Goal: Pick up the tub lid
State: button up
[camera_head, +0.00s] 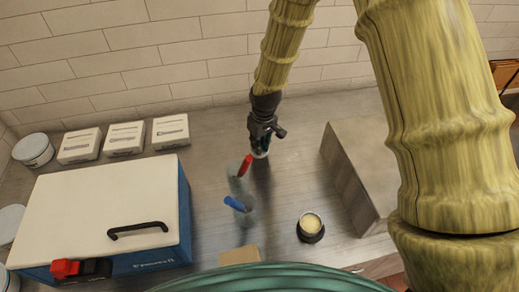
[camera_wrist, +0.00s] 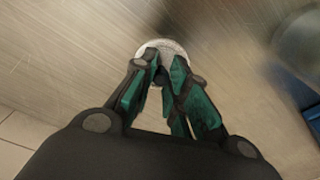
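A small round pale disc, which looks like the tub lid, shows in the wrist view (camera_wrist: 168,45) at the fingertips. In the head view only a pale bit of it (camera_head: 260,154) shows below my gripper (camera_head: 262,140), at the steel counter. In the wrist view my gripper (camera_wrist: 165,65) has its two green-sided fingers close together over the disc, with a narrow gap between the tips. The fingers hide the disc's near part. I cannot tell whether they are pressed on it.
A red marker-like item (camera_head: 245,165) and a blue one (camera_head: 234,204) are just left. A cream-lidded blue cooler (camera_head: 90,205) fills the left. White boxes (camera_head: 124,139) and a tub (camera_head: 33,150) stand behind. A metal block (camera_head: 355,175) is right; a dark cup (camera_head: 311,228) is in front.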

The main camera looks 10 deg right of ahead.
jog(key=shift+c, duration=0.5)
jog(key=shift+r, duration=0.1)
jog(key=shift+r+b, duration=0.65)
jog(key=shift+r, duration=0.15)
jog(key=shift+r+b, duration=0.45)
jog(key=shift+r, duration=0.4)
jog(key=s+d+b, duration=0.1)
jog(key=s, duration=0.4)
jog(key=s+d+r+b, duration=0.1)
jog(key=s+d+b, duration=0.1)
jog(key=s, duration=0.3)
jog(key=s+d+b, duration=0.1)
jog(key=s, duration=0.4)
jog(key=shift+s+d+r+b, duration=0.15)
jog(key=shift+d+r+b, duration=0.1)
jog(key=shift+b, duration=0.05)
notch_tip(320, 180, up, 7)
jog(key=p, duration=0.4)
jog(key=w+f+m+b, duration=0.1)
jog(key=w+f, duration=0.2)
jog(key=w+f+m+b, duration=0.1)
jog(key=w+f+m, duration=0.1)
jog(key=w+f, duration=0.1)
jog(key=w+f+m+b, duration=0.1)
jog(key=w+f+b, duration=0.1)
jog(key=w+f, duration=0.1)
jog(key=shift+w+a+f+h, duration=0.1)
jog(key=shift+w+a+h, duration=0.2)
jog(key=shift+w, duration=0.1)
